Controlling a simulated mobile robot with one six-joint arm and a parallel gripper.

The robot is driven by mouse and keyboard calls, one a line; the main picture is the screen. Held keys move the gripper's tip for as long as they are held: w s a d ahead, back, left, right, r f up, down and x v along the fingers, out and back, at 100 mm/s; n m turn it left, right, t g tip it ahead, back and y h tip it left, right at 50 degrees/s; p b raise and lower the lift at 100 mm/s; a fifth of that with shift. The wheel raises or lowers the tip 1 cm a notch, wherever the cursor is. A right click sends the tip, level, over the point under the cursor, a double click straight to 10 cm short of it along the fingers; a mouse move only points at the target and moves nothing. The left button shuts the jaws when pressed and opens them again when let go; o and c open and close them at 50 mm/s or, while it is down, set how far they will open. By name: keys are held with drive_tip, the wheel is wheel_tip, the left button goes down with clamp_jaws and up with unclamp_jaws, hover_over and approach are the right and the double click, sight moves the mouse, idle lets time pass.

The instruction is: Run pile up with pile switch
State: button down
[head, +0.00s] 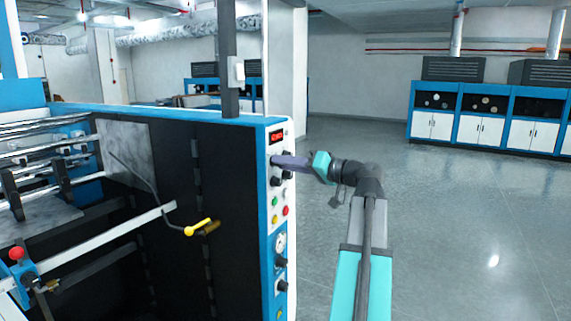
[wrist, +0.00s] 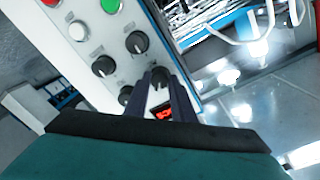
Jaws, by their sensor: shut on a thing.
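The machine's white control panel (head: 274,225) with a blue edge faces right in the head view. A red lit display (head: 277,136) is at its top, with black rotary knobs below it. My gripper (head: 279,161) reaches in from the right and touches the upper part of the panel. In the wrist view the panel shows upside down. There my gripper (wrist: 158,76) is shut on a black knob (wrist: 160,73) near the display (wrist: 161,113). No label is readable, so I cannot tell which knob is the pile switch. The fingers partly hide the knob.
Other black knobs (wrist: 104,66) sit close beside the held one. Green (head: 275,201) and red (head: 286,210) buttons are lower on the panel. A yellow-handled crank (head: 197,227) and steel rollers are at the left. The floor (head: 450,220) to the right is open.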

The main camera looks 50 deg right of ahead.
drive_tip(key=shift+m+p, duration=0.35)
drive_tip(key=shift+m, duration=0.95)
drive_tip(key=c, duration=1.5)
unclamp_jaws()
drive_tip(key=shift+s+d+r+b, duration=0.1)
drive_tip(key=shift+s+d+b, duration=0.45)
drive_tip(key=shift+s, duration=1.7)
drive_tip(key=shift+s+d+r+b, duration=0.1)
drive_tip(key=shift+s+d+b, duration=0.5)
drive_tip(key=shift+s, duration=1.7)
drive_tip(key=shift+s+d+r+b, duration=0.2)
drive_tip(key=shift+s+b, duration=0.65)
drive_tip(key=shift+s, duration=1.4)
drive_tip(key=shift+f, duration=0.1)
